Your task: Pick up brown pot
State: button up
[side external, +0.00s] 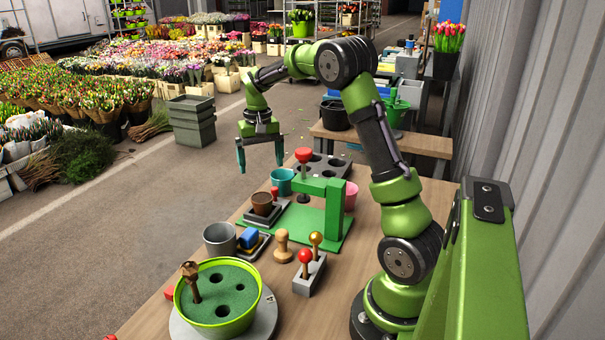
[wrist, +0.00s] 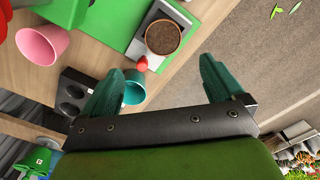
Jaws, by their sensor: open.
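The brown pot (side external: 262,203) stands upright in a grey square tray at the left edge of the green base in the side view. In the wrist view the brown pot (wrist: 162,37) shows from above, filled with dark soil. My gripper (side external: 260,165) is open and empty, raised in the air above and behind the pot, with its fingers pointing down. In the wrist view my gripper (wrist: 158,85) has its two teal fingers wide apart, and the pot lies beyond them, not between them.
A teal cup (side external: 282,181) stands just behind the pot. A green press with a red knob (side external: 304,155) rises to its right. A pink cup (side external: 350,196), a grey cup (side external: 220,239) and a lime planter (side external: 245,325) are also on the table. Open floor lies left.

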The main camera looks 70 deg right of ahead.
send_over(262, 198)
jog(key=f, duration=0.6)
jog(key=shift+d+f, duration=0.25)
jog(key=shift+d, duration=0.15)
jog(key=shift+a+f, duration=0.2)
jog(key=shift+f, duration=1.15)
jog(key=shift+a+f, duration=0.15)
jog(key=shift+f, duration=1.15)
jog(key=c, duration=1.2)
jog(key=shift+o, duration=0.2)
jog(key=shift+r, duration=0.15)
notch_tip(262, 198, up, 8)
jog(key=shift+w+r, duration=0.1)
jog(key=shift+r, duration=0.05)
jog(key=s+a+r+n, duration=0.2)
jog(key=a+r+n, duration=0.1)
jog(key=a, duration=0.7)
jog(key=s+a+r+n, duration=0.1)
jog(key=a+r+n, duration=0.2)
jog(key=a+n, duration=0.3)
jog(key=a, duration=0.5)
jog(key=shift+s+a, duration=0.3)
jog(key=shift+s, duration=0.05)
